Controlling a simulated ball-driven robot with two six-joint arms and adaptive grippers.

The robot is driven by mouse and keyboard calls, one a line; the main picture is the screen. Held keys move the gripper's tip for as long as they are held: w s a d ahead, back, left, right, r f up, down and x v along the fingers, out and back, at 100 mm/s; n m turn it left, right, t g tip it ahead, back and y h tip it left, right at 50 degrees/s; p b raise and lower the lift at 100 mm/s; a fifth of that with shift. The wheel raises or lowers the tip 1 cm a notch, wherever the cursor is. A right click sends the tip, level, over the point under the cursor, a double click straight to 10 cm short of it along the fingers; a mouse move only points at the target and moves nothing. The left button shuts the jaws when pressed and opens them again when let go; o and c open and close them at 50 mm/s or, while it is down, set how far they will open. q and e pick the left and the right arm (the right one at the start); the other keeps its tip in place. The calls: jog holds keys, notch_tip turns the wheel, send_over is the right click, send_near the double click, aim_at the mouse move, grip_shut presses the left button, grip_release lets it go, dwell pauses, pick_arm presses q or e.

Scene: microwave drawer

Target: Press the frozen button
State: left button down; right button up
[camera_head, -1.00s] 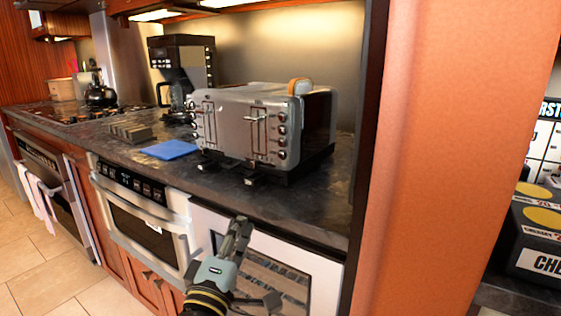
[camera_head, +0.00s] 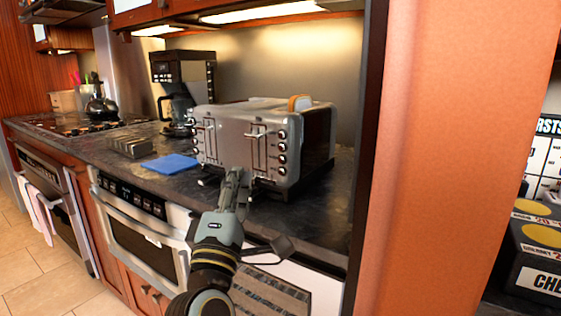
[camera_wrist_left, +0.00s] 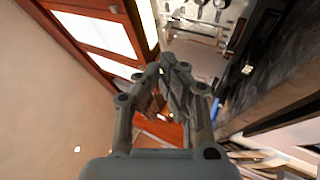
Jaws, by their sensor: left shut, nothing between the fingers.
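The silver toaster (camera_head: 225,130) stands on the dark counter. A column of small round buttons (camera_head: 282,147) runs down its front right side. Their labels are too small to read, so I cannot tell which is the frozen one. A slice of bread (camera_head: 299,103) shows in a top slot. My left gripper (camera_head: 237,174) is shut and empty, pointing up in front of the toaster's lower front. It overlaps the toaster in the picture, with no clear contact. In the left wrist view its closed fingers (camera_wrist_left: 168,66) lie below the toaster (camera_wrist_left: 205,22). My right gripper is not in view.
A blue cloth (camera_head: 170,164) and a grey block (camera_head: 127,147) lie left of the toaster, with a coffee maker (camera_head: 183,75) behind them. The wooden panel (camera_head: 435,150) closes off the right side. An oven (camera_head: 140,235) sits under the counter.

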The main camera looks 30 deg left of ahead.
pick_arm(q)
jog(key=shift+w+d+b, duration=0.2)
jog(key=shift+w+b, duration=0.2)
jog(key=shift+w, duration=1.6)
jog(key=shift+w+d+b, duration=0.15)
jog(key=shift+w+b, duration=0.25)
jog(key=shift+w, duration=1.55)
jog(key=shift+w, duration=0.4)
jog(key=shift+w, duration=0.4)
jog(key=shift+s, duration=0.85)
jog(key=s+p, duration=0.1)
jog(key=s, duration=0.4)
jog(key=shift+a, duration=0.2)
